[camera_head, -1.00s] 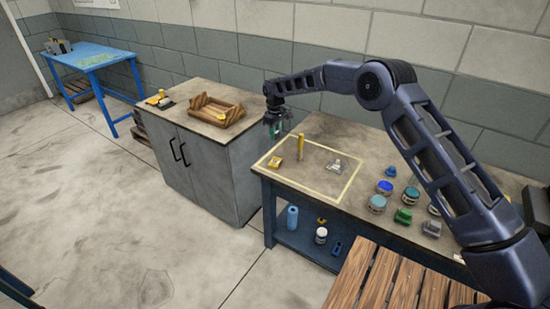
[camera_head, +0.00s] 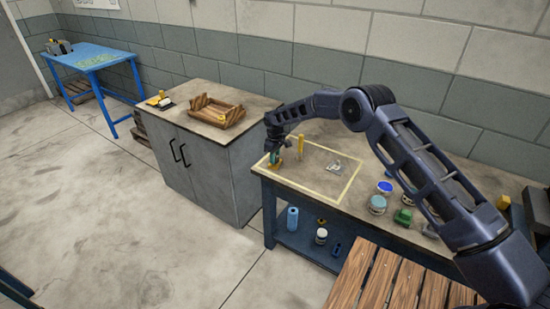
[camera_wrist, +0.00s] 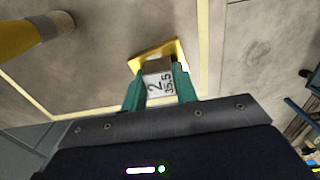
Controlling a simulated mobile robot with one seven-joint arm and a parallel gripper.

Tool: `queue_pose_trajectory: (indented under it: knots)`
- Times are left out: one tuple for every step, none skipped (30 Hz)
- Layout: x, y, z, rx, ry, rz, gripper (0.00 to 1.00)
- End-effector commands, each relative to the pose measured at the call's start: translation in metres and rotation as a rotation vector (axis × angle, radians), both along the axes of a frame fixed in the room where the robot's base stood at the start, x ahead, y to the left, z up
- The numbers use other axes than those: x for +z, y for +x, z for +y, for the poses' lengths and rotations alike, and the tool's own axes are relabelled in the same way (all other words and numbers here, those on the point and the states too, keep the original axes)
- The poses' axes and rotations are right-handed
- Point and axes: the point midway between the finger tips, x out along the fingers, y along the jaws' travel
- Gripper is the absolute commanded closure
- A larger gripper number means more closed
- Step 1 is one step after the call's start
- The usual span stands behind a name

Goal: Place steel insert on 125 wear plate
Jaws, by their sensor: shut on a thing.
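My gripper (camera_wrist: 160,92) has its green fingers shut on a small grey block with a white label, which looks like the steel insert (camera_wrist: 156,67). The label seems to read "2" and "15.5". A yellow plate (camera_wrist: 140,60) lies just beyond and around the block's far end in the wrist view; I cannot tell whether they touch. In the head view my gripper (camera_head: 273,158) is low over the yellow plate (camera_head: 275,168) at the left of the outlined bench area. A silver-grey piece (camera_head: 336,165) lies farther right in that area. No "125" marking is legible.
A yellow upright cylinder (camera_head: 301,146) stands close to my gripper; it also shows in the wrist view (camera_wrist: 30,38). Jars (camera_head: 377,204) and green pieces (camera_head: 403,216) crowd the bench's right side. A wooden tray (camera_head: 215,112) sits on the grey cabinet (camera_head: 205,160).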

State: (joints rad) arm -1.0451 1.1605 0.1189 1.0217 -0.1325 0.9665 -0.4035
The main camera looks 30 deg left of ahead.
Motion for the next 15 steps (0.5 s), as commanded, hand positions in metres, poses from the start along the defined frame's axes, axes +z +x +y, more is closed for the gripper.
queue_pose_trajectory:
  knots:
    - [-0.0006, 0.0003, 0.0005, 0.0, 0.001, -0.001, 1.0]
    - [-0.0005, 0.0004, 0.0005, 0.0, 0.002, -0.001, 1.0]
    - [-0.0002, 0.0004, 0.0005, 0.0, 0.002, -0.001, 1.0]
    - [-0.0001, 0.0004, 0.0005, 0.0, 0.002, -0.001, 1.0]
    - [-0.0001, 0.0004, 0.0005, 0.0, 0.002, -0.001, 1.0]
    - [-0.0001, 0.0004, 0.0004, 0.0, 0.001, -0.001, 1.0]
    - [-0.0002, 0.0004, 0.0004, 0.0, 0.001, -0.001, 1.0]
    - [-0.0005, 0.0005, 0.0003, 0.0, 0.001, -0.001, 1.0]
    - [-0.0014, 0.0005, 0.0003, 0.0, 0.001, 0.0, 1.0]
    - [-0.0022, 0.0005, 0.0002, 0.0, 0.001, 0.0, 1.0]
    - [-0.0029, 0.0005, 0.0002, 0.0, 0.001, 0.0, 1.0]
    - [-0.003, 0.0004, 0.0001, 0.0, 0.001, 0.0, 0.65]
    - [-0.0029, 0.0004, 0.0001, 0.0, 0.001, 0.0, 0.59]
    - [-0.0029, 0.0004, 0.0001, 0.0, 0.001, 0.0, 0.53]
    - [-0.0029, 0.0004, 0.0001, 0.0, 0.001, 0.0, 0.49]
